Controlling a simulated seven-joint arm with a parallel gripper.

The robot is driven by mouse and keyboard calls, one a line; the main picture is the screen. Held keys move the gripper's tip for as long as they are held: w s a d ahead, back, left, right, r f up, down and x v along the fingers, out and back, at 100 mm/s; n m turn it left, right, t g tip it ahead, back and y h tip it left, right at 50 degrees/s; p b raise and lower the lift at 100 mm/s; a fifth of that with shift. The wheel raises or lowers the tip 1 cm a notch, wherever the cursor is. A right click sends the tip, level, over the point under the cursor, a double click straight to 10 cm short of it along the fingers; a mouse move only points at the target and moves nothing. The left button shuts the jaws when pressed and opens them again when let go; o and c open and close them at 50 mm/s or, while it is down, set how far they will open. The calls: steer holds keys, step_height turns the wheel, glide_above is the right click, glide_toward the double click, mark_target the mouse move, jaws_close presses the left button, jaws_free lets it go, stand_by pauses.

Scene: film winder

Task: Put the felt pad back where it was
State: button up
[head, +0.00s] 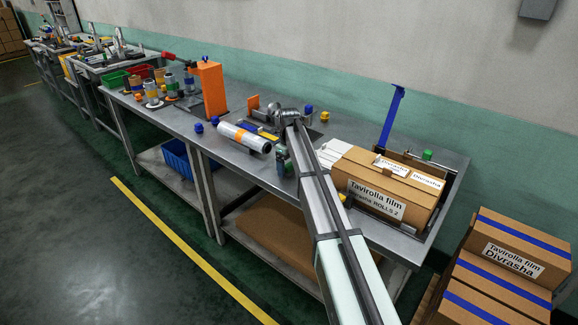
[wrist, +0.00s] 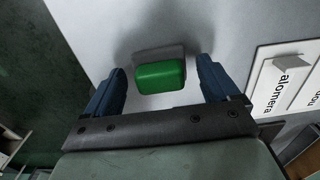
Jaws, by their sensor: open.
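My gripper (wrist: 162,66) is open in the wrist view, with one blue finger on each side of a small green block (wrist: 160,77). A gap shows between the block and each finger. The block has a grey part behind it and sits over the grey tabletop (wrist: 100,30); I cannot tell for certain that it is the felt pad. In the head view my gripper (head: 283,163) is low by the front edge of the table (head: 225,168), partly hidden by my arm. No other felt pad can be made out.
A white film roll (head: 243,137) lies left of my gripper. An orange upright block (head: 212,88) stands farther left. A cardboard box labelled Tavirolla film (head: 375,200) stands to the right, with white cartons beside it.

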mark_target(289, 164)
steer(key=shift+r, duration=0.1)
step_height(289, 164, up, 12)
stand_by(0.6)
